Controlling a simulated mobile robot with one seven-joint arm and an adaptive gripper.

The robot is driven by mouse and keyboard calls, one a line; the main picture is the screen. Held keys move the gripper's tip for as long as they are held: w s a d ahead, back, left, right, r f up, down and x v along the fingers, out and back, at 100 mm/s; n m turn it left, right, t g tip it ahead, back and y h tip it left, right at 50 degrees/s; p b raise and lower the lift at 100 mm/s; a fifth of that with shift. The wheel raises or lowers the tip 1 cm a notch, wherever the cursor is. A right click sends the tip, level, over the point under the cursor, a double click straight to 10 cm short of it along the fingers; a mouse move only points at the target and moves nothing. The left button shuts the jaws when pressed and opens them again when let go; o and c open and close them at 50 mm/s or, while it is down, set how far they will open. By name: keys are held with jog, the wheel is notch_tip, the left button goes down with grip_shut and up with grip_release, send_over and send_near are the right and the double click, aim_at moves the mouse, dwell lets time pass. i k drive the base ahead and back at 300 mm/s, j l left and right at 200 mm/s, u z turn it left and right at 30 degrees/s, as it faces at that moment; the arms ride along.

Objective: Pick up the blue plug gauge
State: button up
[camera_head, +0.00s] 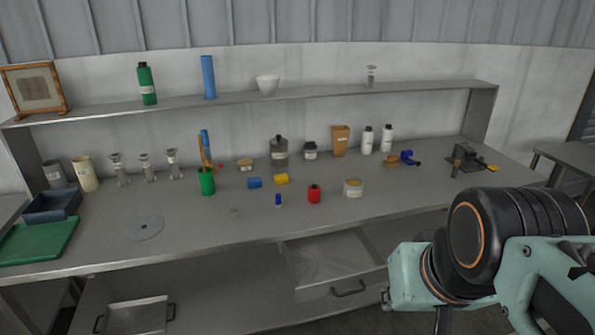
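A small dark blue upright cylinder (278,200) stands near the front middle of the workbench (330,215), left of a red container. It may be the blue plug gauge, but it is too small to be sure. Other blue things are a blue block-like piece (254,183) behind it and a blue tool-like piece (408,154) farther right. My arm shows at the lower right, in front of the bench and well apart from these things. My gripper's fingers cannot be seen.
A red container (314,194), a yellow piece (281,179) and a lidded jar (353,187) stand close by. A green cup (206,182) holds tools at left. An open drawer (335,262) juts out below the bench front. The bench top is clear at front middle and right.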

aim_at(278, 203)
jog(key=u, duration=0.35)
jog(key=i+l+u, duration=0.45)
jog(key=l+u, duration=0.2)
jog(key=i+l+u, duration=0.1)
jog(key=l, duration=0.25)
jog(key=i+l+u, duration=0.1)
jog(key=i+l, duration=0.15)
jog(key=l, duration=0.1)
